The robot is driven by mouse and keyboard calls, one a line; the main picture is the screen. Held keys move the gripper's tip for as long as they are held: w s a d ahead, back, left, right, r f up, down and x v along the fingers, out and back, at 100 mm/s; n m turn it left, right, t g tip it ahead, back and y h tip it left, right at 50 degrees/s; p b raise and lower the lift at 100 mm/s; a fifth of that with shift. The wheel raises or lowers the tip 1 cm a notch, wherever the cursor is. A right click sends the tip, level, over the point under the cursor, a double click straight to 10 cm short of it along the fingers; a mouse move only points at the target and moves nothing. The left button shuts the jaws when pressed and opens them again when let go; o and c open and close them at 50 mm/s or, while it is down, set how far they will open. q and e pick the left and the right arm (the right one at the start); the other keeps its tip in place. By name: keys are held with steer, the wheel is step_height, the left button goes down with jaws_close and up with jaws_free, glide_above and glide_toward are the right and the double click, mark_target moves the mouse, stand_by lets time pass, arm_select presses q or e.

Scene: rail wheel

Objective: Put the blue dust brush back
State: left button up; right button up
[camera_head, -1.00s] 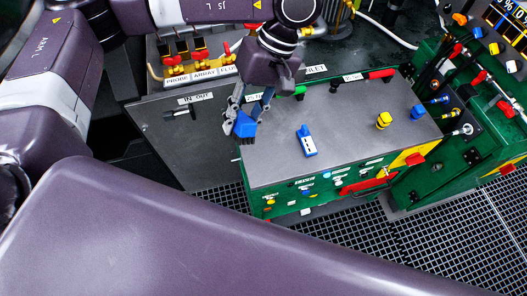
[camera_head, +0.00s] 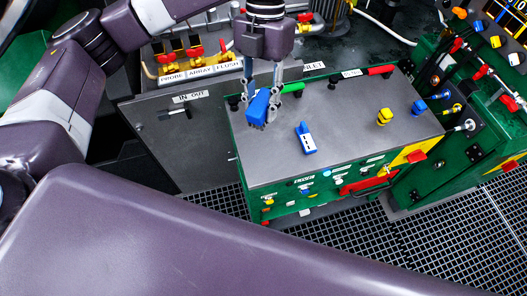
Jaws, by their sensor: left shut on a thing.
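My left gripper (camera_head: 274,92) points down over the left part of the grey bench top (camera_head: 265,165) and is shut on the blue dust brush (camera_head: 258,108). The brush hangs tilted, with its dark bristle end low. I cannot tell whether it touches the bench top or is a little above it. The upper part of the brush is partly hidden between the fingers. My right gripper is not in view.
A small blue device (camera_head: 305,139) with white marks lies on the bench top right of the brush. A yellow knob (camera_head: 384,117) and a blue block (camera_head: 419,108) stand farther right. Red-handled valves (camera_head: 197,49) are behind. The front-middle bench top is clear.

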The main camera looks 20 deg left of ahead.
arm_select(q)
steer(key=n, duration=0.2)
steer(key=w+n, duration=0.1)
steer(key=n, duration=0.1)
steer(key=shift+f+n+h, duration=0.1)
steer(key=shift+n+h, duration=0.2)
steer(key=shift+h, duration=0.1)
steer(key=n, duration=0.2)
steer(key=w+n+h, duration=0.1)
steer(key=n, duration=0.1)
steer(key=shift+a+b, duration=0.1)
steer(key=shift+b, duration=0.3)
steer(key=p, duration=0.3)
glide_above(265, 156)
steer(key=w, duration=0.1)
steer(key=shift+n, duration=0.3)
steer(key=f, duration=1.4)
steer(key=shift+a+f, duration=0.25)
steer(key=shift+a, duration=0.15)
steer(key=shift+f, duration=2.65)
steer(key=o, duration=1)
steer(key=shift+f, duration=0.1)
